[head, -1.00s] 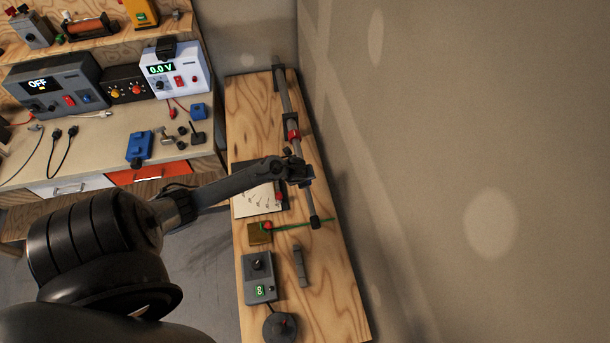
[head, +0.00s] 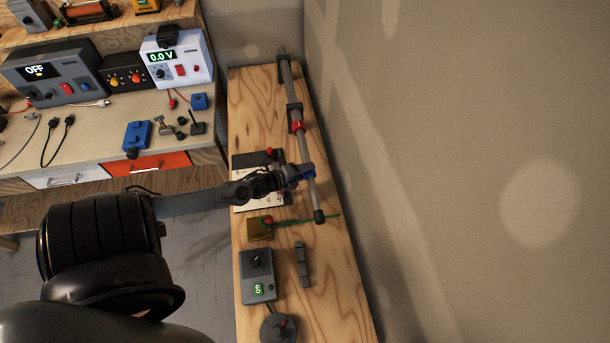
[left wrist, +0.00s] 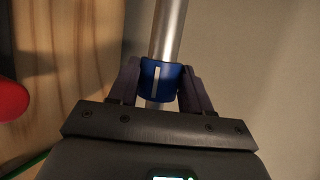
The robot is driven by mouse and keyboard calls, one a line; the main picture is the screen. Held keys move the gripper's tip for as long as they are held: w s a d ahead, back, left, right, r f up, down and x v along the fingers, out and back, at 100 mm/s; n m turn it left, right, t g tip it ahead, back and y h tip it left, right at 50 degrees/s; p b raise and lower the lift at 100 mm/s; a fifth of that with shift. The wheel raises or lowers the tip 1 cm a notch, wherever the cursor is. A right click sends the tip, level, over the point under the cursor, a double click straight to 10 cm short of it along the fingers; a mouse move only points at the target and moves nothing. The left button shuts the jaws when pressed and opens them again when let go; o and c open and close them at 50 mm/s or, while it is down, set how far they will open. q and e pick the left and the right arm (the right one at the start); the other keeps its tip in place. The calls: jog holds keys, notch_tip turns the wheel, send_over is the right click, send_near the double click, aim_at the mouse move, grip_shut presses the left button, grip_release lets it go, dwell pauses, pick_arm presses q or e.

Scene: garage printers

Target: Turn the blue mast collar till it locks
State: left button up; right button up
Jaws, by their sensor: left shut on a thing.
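The blue collar (left wrist: 159,80) sits around the silver mast (left wrist: 168,30) in the left wrist view. A pale line runs along the collar's face, close to in line with the mast. My left gripper (left wrist: 160,84) is shut on the collar, one finger on each side of it. In the head view the collar (head: 308,171) shows at the tip of my left gripper (head: 300,173), partly covered by it. The mast (head: 308,150) lies above the wooden bench, with a red collar (head: 298,126) farther up it and a dark end cap (head: 319,216). My right gripper is not in view.
A grey box with a green display (head: 257,276), a round black knob base (head: 279,327) and a brass block (head: 259,229) stand on the wooden bench (head: 325,290). A green strip crosses near the mast's end. A wall (head: 420,150) rises close on the right.

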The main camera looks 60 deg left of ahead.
pick_arm(q)
jog(key=shift+f+n+t+b, duration=0.25)
jog(key=shift+n+t+b, duration=0.05)
jog(key=shift+t+b, duration=0.6)
jog(key=shift+r, duration=0.1)
jog(key=o, duration=1.1)
jog(key=shift+c, duration=0.2)
jog(key=shift+s, duration=0.1)
jog(key=a+v, duration=0.1)
jog(key=v, duration=0.9)
jog(key=shift+s+d, duration=0.35)
jog(key=shift+d, duration=0.15)
